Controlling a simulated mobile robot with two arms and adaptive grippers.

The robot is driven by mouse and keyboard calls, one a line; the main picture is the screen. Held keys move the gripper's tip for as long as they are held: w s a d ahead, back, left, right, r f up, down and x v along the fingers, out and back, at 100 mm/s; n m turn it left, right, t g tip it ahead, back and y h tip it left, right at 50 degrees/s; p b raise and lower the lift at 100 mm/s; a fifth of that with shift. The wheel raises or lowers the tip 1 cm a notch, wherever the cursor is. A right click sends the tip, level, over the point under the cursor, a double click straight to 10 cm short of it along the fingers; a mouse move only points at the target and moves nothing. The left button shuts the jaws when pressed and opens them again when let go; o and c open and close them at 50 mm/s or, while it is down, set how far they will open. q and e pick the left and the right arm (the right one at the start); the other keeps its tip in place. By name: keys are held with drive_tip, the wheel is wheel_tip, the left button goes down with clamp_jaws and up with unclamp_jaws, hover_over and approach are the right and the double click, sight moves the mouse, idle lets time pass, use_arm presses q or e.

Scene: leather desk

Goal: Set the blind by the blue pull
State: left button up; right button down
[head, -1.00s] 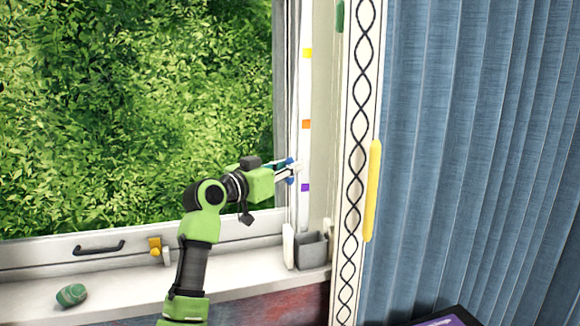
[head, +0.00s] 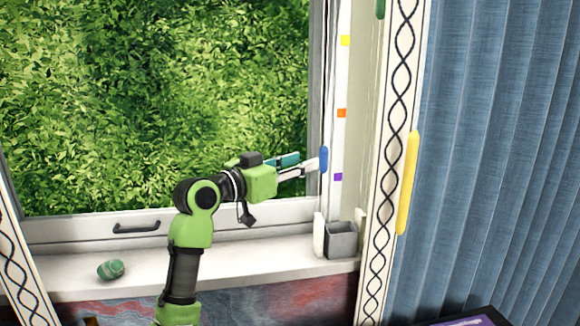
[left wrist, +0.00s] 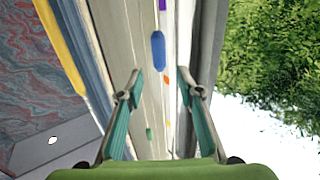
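The blue pull (head: 323,159) hangs upright beside a white strip at the window's right side. The strip has a yellow mark (head: 345,41), an orange mark (head: 341,113) and a purple mark (head: 338,177). The pull sits between orange and purple, nearer purple. My left gripper (head: 306,162) is just left of the pull, its fingers apart. In the left wrist view, the gripper (left wrist: 161,88) is open and empty, with the blue pull (left wrist: 158,51) beyond its fingertips. No blind cloth shows over the glass. My right gripper is out of view.
A grey bin (head: 341,241) and a white upright piece (head: 319,235) stand on the sill below the pull. A green stone (head: 110,270) lies at the sill's left. A yellow handle (head: 408,183) and blue curtain (head: 490,150) are to the right.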

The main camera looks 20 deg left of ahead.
use_arm(q)
drive_tip(key=shift+v, duration=1.55)
